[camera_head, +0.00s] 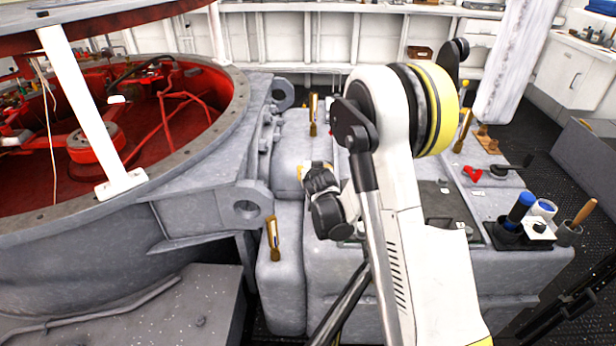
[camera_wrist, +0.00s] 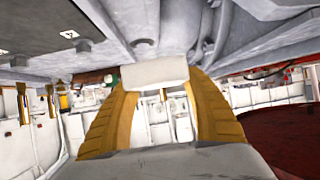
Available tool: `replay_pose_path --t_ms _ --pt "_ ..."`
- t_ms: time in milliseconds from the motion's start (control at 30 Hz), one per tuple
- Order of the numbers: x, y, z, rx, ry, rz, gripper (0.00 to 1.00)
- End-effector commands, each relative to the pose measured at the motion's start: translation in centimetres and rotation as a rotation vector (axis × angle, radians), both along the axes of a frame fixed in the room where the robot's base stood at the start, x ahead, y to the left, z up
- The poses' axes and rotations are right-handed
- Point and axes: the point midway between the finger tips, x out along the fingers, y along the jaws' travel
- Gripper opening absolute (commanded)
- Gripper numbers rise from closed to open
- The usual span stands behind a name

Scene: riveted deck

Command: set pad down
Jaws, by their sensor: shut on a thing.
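In the wrist view, my gripper (camera_wrist: 160,84) has its two yellow fingers shut on a pale, block-shaped pad (camera_wrist: 154,71). The pad spans the gap between the fingertips. In the head view my black wrist (camera_head: 328,204) is above the grey block-like bench, near its left side. A small yellow part of the fingers shows there, but the pad cannot be made out. I cannot tell whether the pad touches any surface.
The large grey ring housing (camera_head: 190,215) with a red interior stands at left. Brass-coloured upright fittings (camera_head: 273,238) stand on the bench. A blue-topped cylinder (camera_head: 520,208), a wooden-handled tool (camera_head: 584,212) and a small red item (camera_head: 472,174) are at right.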

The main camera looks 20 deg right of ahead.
Motion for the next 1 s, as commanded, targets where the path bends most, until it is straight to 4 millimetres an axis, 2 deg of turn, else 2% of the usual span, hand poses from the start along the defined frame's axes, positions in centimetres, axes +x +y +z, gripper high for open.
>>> replay_pose_path --t_ms 33,100,300,567,1000 --pt "1.1 -0.9 -1.6 -0.001 -0.002 -0.018 0.28" --pt "2.3 -1.9 -3.1 -0.001 -0.005 -0.042 0.28" --pt "4.0 -3.7 -5.5 -0.003 -0.011 -0.081 0.28" --pt "4.3 -4.0 -6.7 -0.003 -0.012 -0.087 0.28" --pt "4.3 -3.9 -11.6 -0.003 -0.012 -0.087 0.28"
